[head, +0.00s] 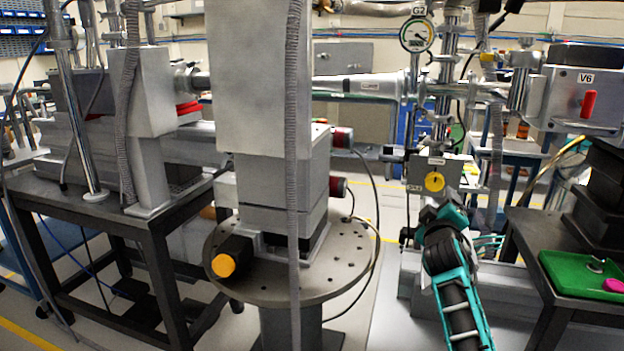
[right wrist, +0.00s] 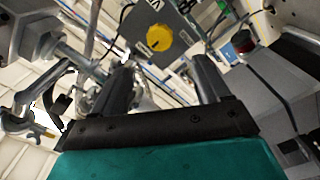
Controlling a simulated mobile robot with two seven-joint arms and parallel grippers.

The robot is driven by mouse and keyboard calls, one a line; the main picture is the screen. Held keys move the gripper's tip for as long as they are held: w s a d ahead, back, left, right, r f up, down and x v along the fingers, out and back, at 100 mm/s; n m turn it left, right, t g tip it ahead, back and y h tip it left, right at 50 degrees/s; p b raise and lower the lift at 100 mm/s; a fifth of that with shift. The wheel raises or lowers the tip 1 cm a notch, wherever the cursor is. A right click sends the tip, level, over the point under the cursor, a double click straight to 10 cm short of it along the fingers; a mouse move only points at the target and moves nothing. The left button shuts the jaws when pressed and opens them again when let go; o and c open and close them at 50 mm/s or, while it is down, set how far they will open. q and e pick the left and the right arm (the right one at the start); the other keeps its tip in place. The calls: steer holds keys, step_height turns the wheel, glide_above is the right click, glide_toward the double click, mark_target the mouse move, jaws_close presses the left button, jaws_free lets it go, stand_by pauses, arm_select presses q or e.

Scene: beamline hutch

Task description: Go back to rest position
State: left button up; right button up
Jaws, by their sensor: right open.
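My right gripper (head: 440,205) is in front of a grey valve box with a yellow knob (head: 434,181) in the head view. In the right wrist view, my right gripper (right wrist: 164,78) is open, with its two dark fingers apart and nothing visible between them. The yellow knob (right wrist: 158,38) shows just beyond the fingertips, apart from them as far as I can tell. My left gripper is not in view.
A round metal plate (head: 335,270) carries a tall grey column left of my right arm. A dark table with a green tray (head: 565,262) stands at the right; a pink item (head: 613,286) lies in the tray. A gauge (head: 417,35) and pipes rise above the knob.

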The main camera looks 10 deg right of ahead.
steer(key=s+a+f+y+p, duration=0.1)
steer(key=s+a+f+y, duration=0.15)
steer(key=f, duration=0.25)
steer(key=s+a+f+y+p, duration=0.1)
steer(key=s+a+f, duration=0.3)
steer(key=f, duration=0.1)
arm_select(q)
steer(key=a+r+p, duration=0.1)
steer(key=p, duration=0.1)
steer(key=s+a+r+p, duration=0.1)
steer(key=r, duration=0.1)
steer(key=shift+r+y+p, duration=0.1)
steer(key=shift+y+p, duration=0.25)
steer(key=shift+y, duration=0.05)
arm_select(e)
steer(key=s+a+f+g+y, duration=0.1)
steer(key=s+a+f+y, duration=0.1)
steer(key=s+a+f, duration=0.2)
steer(key=s+a+f+m+g+y, duration=0.1)
steer(key=s+a+f, duration=0.4)
steer(key=s, duration=0.8)
steer(key=s+a+f+m+g+y, duration=0.1)
steer(key=s+a+f+y, duration=0.3)
steer(key=s+a, duration=0.4)
steer(key=shift+s+a+f+g+y, duration=0.35)
steer(key=shift+s+g, duration=0.2)
steer(key=shift+g, duration=0.35)
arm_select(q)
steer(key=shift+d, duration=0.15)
